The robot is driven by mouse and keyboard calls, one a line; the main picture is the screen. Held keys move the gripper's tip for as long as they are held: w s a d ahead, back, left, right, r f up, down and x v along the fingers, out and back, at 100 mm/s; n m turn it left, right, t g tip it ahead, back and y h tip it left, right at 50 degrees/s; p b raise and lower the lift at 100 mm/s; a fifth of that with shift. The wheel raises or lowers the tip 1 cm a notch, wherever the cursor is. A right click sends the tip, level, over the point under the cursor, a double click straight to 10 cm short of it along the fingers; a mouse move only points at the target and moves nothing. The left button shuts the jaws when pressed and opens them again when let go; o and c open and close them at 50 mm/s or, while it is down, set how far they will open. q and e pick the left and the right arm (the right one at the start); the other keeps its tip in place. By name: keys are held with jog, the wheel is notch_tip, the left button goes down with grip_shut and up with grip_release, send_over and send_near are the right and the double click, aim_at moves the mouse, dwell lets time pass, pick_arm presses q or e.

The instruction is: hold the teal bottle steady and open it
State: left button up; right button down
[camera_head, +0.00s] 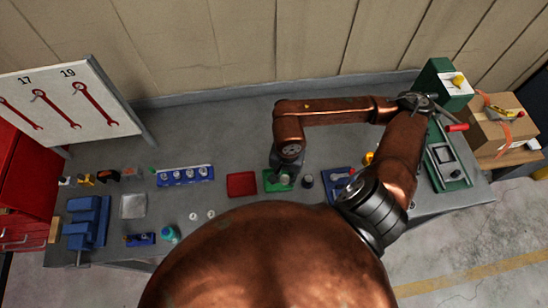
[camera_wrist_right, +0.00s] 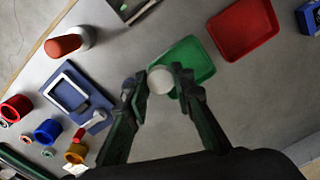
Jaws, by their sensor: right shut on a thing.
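The teal bottle (camera_head: 170,234) stands near the front edge of the bench, left of centre in the head view. A small blue block (camera_head: 141,239) lies just left of it. My right gripper (camera_head: 285,178) is over the green tray (camera_head: 269,186), well to the right of the bottle. In the right wrist view, the right gripper (camera_wrist_right: 161,82) is shut on a round pale piece (camera_wrist_right: 161,79), above the green tray (camera_wrist_right: 198,56). I cannot tell what the piece is. My left gripper is not in view. The bottle does not show in the wrist view.
A red tray (camera_head: 241,184) lies beside the green one. A blue rack (camera_head: 184,175) and a blue vise (camera_head: 85,222) stand to the left. A tool board (camera_head: 72,104) is at the back left. A green machine (camera_head: 446,168) occupies the right end. Bare bench lies behind the trays.

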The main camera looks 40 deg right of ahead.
jog(key=w+d+f+p, duration=0.1)
jog(key=w+d+f, duration=0.1)
jog(key=w, duration=0.1)
jog(key=w+d+f+p, duration=0.1)
jog(key=w+f, duration=0.2)
jog(key=w, duration=0.1)
jog(key=w+d+f+p, duration=0.1)
jog(key=w+d+f, duration=0.1)
jog(key=w+f, duration=0.1)
jog(key=shift+w+d+f, duration=0.2)
jog(key=shift+w+d, duration=0.05)
jog(key=shift+d, duration=0.1)
jog(key=shift+w+d+f, duration=0.2)
jog(key=shift+w+f, duration=0.15)
jog(key=shift+f, duration=0.2)
notch_tip(320, 180, down, 3)
jog(key=shift+r+p, duration=0.1)
jog(key=shift+p, duration=0.7)
jog(key=shift+f, duration=0.2)
jog(key=c, duration=2.1)
grip_release()
jog(key=shift+f+b, duration=0.1)
jog(key=shift+b, duration=0.2)
jog(key=shift+o, duration=0.7)
